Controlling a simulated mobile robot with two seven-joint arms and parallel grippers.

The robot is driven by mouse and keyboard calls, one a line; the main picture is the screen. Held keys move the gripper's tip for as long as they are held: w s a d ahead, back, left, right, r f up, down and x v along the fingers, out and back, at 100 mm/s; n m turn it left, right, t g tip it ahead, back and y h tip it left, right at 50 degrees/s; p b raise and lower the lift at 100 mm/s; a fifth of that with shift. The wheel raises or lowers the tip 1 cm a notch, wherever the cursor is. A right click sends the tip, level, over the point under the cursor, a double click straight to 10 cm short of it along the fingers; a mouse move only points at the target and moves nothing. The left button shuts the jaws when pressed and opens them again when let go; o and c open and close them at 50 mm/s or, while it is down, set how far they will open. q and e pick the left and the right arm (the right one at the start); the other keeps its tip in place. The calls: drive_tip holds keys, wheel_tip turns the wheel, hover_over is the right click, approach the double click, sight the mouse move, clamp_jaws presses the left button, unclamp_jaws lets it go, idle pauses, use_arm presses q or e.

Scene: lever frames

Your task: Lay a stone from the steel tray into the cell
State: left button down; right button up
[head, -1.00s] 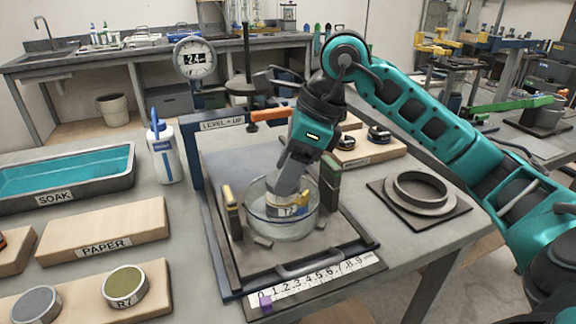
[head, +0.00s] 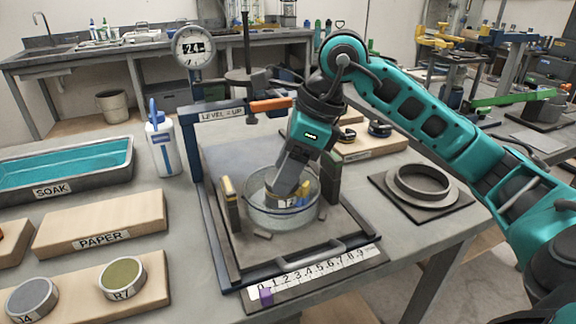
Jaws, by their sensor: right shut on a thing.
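The cell is a round clear glass bowl (head: 283,219) standing upright between two small posts in the lever frame (head: 212,253). My right gripper (head: 285,193) reaches down into the bowl from above. It is shut on a pale, labelled round piece (head: 290,203), seen partly through the glass and partly hidden by the fingers. I cannot tell whether the piece touches the cell floor. The dark metal tray (head: 110,184) labelled SOAK, holding blue-green liquid, stands at the left; no stone shows in it. My left gripper is not in view.
A wooden board labelled PAPER (head: 100,225) lies at the left. In front, another board (head: 75,298) bears a grey disc (head: 33,298) and an olive disc (head: 122,277). A white bottle (head: 163,148) stands behind. A ring on a plate (head: 421,185) lies right of the frame.

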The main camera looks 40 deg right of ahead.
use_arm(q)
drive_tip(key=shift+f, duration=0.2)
use_arm(e)
drive_tip(key=shift+f, duration=0.15)
idle(0.4)
drive_tip(key=o, duration=1.2)
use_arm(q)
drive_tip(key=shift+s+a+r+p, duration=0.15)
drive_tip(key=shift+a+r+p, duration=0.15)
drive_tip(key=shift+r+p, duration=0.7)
use_arm(e)
drive_tip(key=v, duration=1.3)
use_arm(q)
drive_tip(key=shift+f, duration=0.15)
